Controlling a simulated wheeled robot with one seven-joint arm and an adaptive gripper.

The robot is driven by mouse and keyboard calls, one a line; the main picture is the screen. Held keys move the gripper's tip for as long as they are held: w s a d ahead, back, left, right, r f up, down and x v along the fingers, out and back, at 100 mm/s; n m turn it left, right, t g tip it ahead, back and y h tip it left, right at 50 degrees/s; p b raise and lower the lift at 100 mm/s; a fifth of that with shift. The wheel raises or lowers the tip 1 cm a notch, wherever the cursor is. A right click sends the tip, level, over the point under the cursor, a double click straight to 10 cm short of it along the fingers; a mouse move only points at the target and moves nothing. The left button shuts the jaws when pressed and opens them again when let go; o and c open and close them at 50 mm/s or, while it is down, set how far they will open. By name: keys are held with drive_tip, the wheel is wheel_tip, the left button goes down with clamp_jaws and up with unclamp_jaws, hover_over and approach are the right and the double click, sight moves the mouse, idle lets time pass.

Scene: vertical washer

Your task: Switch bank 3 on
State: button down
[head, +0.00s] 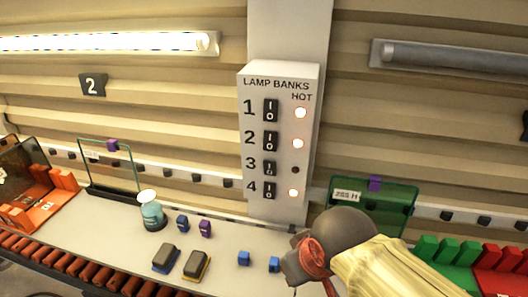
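The lamp bank panel (283,100) is a pale box on a post, with rocker switches numbered 1 to 4 from the top. The bank 3 switch (270,168) is a small black rocker, and the lamp (295,170) beside it is dark. The lamps beside switch 1 (271,110), switch 2 (270,140) and switch 4 (269,190) glow. My gripper (298,268) is at the lower right, below the panel and apart from the switches. Its fingers are partly hidden and small, so its opening is unclear.
A white-topped jar (151,212) and small blue blocks (244,258) stand on the bench. A green clear panel (372,205) stands right of the post.

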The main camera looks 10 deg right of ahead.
sight(270, 168)
drive_tip(key=w+a+r+n+h+p, duration=0.1)
drive_tip(key=w+r+n+p, duration=0.4)
drive_tip(key=r+n, duration=0.6)
drive_tip(key=w+a+r+n+h+p, duration=0.1)
drive_tip(key=w+a+r+n+p, duration=0.3)
drive_tip(key=r+n, duration=0.7)
drive_tip(key=w+n+p, duration=0.2)
drive_tip(key=n+p, duration=0.2)
drive_tip(key=n, duration=0.2)
drive_tip(key=shift+a+r+h, duration=0.25)
drive_tip(key=shift+r+h, duration=0.15)
drive_tip(key=w+d+f+p, duration=0.2)
drive_tip(key=w+d+f, duration=0.1)
drive_tip(key=w+f, duration=0.4)
drive_tip(key=shift+d+f, duration=0.25)
drive_tip(key=shift+f, duration=0.5)
